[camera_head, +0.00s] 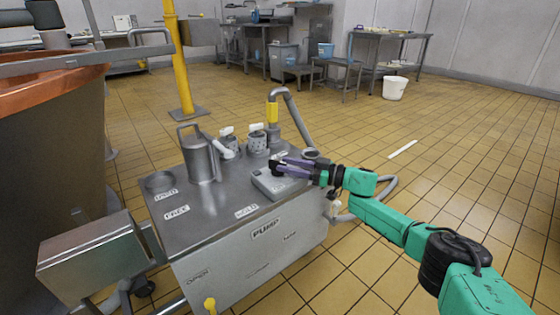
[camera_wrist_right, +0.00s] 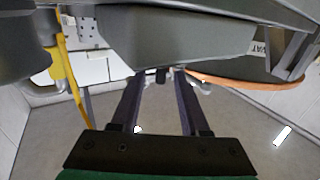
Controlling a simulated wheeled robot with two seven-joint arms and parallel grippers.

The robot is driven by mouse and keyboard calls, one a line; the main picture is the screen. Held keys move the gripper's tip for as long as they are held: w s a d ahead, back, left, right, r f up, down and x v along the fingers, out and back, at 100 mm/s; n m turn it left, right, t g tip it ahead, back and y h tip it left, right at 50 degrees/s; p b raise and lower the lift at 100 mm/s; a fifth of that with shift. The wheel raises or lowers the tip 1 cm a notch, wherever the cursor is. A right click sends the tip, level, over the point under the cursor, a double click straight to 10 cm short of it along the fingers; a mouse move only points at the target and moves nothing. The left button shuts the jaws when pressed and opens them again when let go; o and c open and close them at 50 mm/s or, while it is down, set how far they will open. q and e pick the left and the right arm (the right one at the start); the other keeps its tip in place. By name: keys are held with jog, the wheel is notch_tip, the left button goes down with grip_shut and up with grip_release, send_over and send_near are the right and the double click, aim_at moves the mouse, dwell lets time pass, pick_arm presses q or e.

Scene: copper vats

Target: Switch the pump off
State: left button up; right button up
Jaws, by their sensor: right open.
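The pump unit is a grey metal cabinet (camera_head: 255,255) marked PUMP on its front in the head view. A small grey box (camera_head: 272,188) sits on its top near the right edge; I cannot make out a switch or its position. My right gripper (camera_head: 278,165) is at this box, with its purple-grey fingers over or beside its back part. I cannot tell whether they touch it. In the right wrist view the two fingers (camera_wrist_right: 158,90) stand apart with nothing clearly between them. A large grey shape (camera_wrist_right: 185,38) fills the area above them. My left gripper is not in view.
A copper-rimmed vat (camera_head: 50,85) stands at left. A yellow post (camera_head: 180,65) rises behind. The tiled floor at right is mostly clear.

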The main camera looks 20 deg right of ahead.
pick_arm(q)
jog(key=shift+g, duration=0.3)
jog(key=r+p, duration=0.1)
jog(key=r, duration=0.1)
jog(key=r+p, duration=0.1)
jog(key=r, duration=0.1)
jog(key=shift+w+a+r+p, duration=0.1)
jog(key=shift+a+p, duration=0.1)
jog(key=shift+p, duration=0.1)
pick_arm(e)
jog(key=v, duration=1.1)
jog(key=shift+d, duration=0.15)
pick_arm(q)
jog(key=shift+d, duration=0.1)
pick_arm(e)
jog(key=shift+s, duration=0.15)
